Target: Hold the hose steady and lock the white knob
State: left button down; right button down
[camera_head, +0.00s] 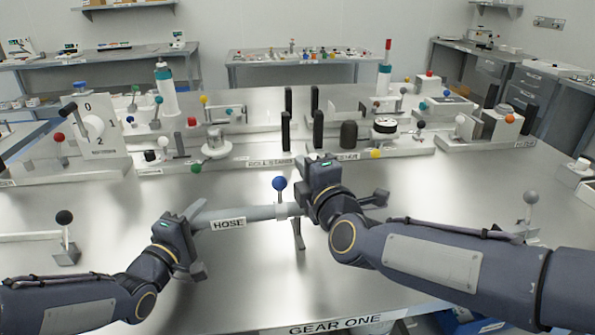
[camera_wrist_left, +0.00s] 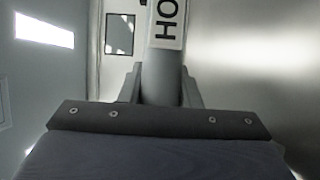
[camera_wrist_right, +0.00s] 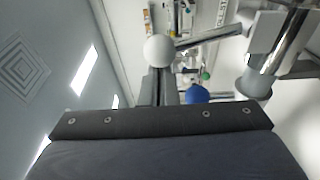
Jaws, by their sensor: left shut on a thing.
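The grey hose (camera_head: 255,213), labelled HOSE, lies level above the table in the head view. My left gripper (camera_head: 197,238) is shut around its left end, and the hose also shows between the fingers in the left wrist view (camera_wrist_left: 160,75). A blue ball knob (camera_head: 280,183) stands up at the hose's right end. My right gripper (camera_head: 325,170) is just right of it, its fingers mostly hidden in the head view. In the right wrist view a white knob (camera_wrist_right: 158,50) is just beyond the fingertips, which look close together and empty. Contact cannot be told.
Behind are panels with coloured knobs, black posts (camera_head: 286,130) and a numbered white dial (camera_head: 95,125). A black-knobbed lever (camera_head: 65,218) stands at left and a grey-knobbed one (camera_head: 530,198) at right.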

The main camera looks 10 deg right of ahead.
pick_arm(q)
jog(key=shift+s+a+f, duration=0.1)
jog(key=shift+f, duration=0.6)
pick_arm(e)
jog(key=d+m, duration=0.4)
jog(key=d+r+m, duration=0.1)
jog(key=d+m, duration=0.1)
jog(key=shift+w+t, duration=0.2)
jog(key=shift+t, duration=0.2)
jog(key=shift+f, duration=0.1)
jog(key=shift+d, duration=0.1)
jog(key=v, duration=1)
jog(key=shift+a, duration=0.2)
pick_arm(q)
jog(key=shift+r, duration=0.35)
